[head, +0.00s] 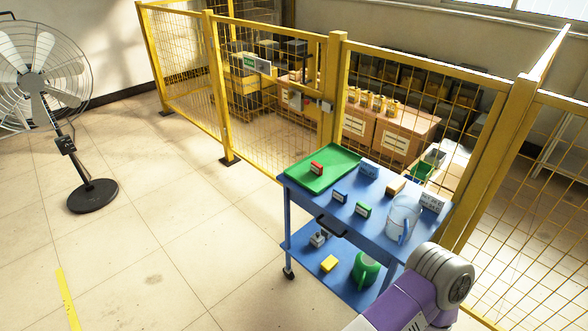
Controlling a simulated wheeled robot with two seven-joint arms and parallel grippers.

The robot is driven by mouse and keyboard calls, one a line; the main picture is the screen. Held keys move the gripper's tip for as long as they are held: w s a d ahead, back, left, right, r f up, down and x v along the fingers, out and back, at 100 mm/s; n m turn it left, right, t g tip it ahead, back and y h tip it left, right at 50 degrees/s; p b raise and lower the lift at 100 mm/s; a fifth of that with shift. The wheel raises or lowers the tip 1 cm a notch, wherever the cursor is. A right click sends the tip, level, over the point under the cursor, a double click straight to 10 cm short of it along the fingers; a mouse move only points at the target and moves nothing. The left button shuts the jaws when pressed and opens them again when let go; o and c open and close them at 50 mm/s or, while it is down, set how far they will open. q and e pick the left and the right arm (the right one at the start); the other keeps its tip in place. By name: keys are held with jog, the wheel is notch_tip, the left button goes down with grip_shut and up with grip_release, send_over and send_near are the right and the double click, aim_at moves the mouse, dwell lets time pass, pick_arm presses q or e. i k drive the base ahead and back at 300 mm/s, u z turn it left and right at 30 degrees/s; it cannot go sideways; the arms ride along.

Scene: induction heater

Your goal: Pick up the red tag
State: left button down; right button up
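The red tag (316,168) is a small red block-like piece with a pale front. It stands on the green tray (338,158) at the far left end of the blue cart's top (318,205). An arm link of mine, purple and white, shows at the bottom right, in front of the cart. Neither my left nor my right gripper is in view, and nothing touches the red tag.
A blue tag (340,197), a green tag (363,210), a brown block (395,187) and a clear pitcher (403,216) stand on the cart. Yellow mesh fencing (270,130) runs behind it. A fan (92,196) stands left. The floor (180,215) between is clear.

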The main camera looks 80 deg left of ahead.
aim_at(316, 168)
jog(key=u, duration=3.6)
jog(key=i, duration=3.55)
jog(key=z, duration=3.05)
